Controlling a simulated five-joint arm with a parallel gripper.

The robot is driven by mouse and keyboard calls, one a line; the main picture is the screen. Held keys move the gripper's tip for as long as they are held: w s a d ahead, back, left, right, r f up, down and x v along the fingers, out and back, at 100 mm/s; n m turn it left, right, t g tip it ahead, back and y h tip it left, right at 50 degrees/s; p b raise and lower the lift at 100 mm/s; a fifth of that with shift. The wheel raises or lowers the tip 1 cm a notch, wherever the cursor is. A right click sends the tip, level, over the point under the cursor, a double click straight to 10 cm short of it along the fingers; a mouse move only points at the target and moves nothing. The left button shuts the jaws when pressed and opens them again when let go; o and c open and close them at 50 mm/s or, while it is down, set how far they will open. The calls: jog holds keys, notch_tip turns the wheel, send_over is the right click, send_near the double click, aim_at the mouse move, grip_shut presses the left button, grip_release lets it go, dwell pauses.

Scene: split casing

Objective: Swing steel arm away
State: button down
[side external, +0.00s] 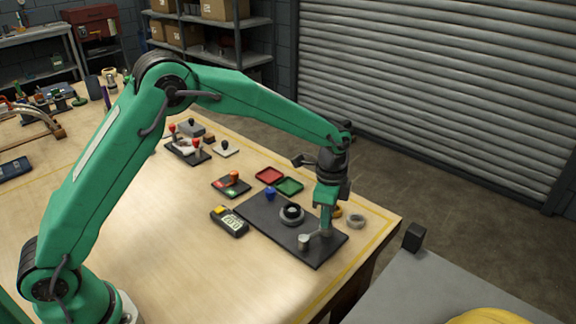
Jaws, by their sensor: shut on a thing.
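A dark flat plate (262,225) lies near the table's right corner. A small steel arm (305,241) with a pale round end is low over the plate's front right part. My gripper (326,228) points down at the right end of this arm and is shut on it. The fingertips are small here, and the exact grip is partly hidden. A round grey part with a black centre (291,213) sits mid-plate, to the left of my gripper. A blue knob (270,194) stands at the plate's back left.
A yellow and black handheld device (229,222) lies left of the plate. A red tray (269,176) and a green tray (289,186) lie behind it. The table's front left is clear.

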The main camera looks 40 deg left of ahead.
jog(key=shift+s+d+m, duration=0.1)
jog(key=shift+d+m, duration=0.15)
jog(key=shift+m, duration=0.25)
jog(key=c, duration=1.3)
grip_release()
jog(key=shift+o, duration=0.2)
jog(key=shift+r, duration=0.15)
jog(key=shift+r, duration=3.8)
